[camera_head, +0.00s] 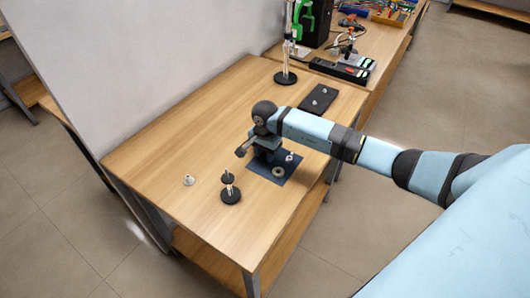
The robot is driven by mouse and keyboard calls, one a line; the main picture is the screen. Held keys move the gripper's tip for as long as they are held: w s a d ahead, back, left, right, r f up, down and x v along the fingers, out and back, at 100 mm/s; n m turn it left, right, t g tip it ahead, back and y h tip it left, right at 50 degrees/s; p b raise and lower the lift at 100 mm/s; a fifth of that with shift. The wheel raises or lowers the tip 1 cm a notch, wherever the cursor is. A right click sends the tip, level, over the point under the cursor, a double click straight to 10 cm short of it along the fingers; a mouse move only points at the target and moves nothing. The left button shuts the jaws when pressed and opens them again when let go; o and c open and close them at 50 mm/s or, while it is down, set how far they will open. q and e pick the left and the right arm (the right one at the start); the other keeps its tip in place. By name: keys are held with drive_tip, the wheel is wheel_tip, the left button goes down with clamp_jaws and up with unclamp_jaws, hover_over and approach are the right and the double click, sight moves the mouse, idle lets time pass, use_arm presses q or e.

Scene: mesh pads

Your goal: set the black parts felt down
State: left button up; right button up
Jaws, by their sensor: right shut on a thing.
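A flat black felt pad (319,98) lies on the wooden table (205,120) near its right edge, with a couple of small pale parts on it. My right gripper (267,153) points down over a dark blue mat (272,177), closer to me and to the left of the black pad. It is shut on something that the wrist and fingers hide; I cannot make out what. A grey ring (278,171) and a small pale part (290,158) show on the blue mat beside the gripper. My left gripper is not in view.
A small dark-based stand (230,194) and a little white part (188,180) are at the near left. A tall stand (286,65) rises at the back. A second bench (385,45) holds tools. The table's left-middle is clear.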

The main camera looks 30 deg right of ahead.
drive_tip(key=o, duration=0.5)
drive_tip(key=shift+f, duration=0.15)
drive_tip(key=shift+c, duration=0.2)
drive_tip(key=o, duration=0.4)
drive_tip(key=shift+r, duration=0.4)
wheel_tip(320, 180, up, 12)
drive_tip(key=shift+f+b, duration=0.2)
drive_tip(key=shift+b, duration=0.55)
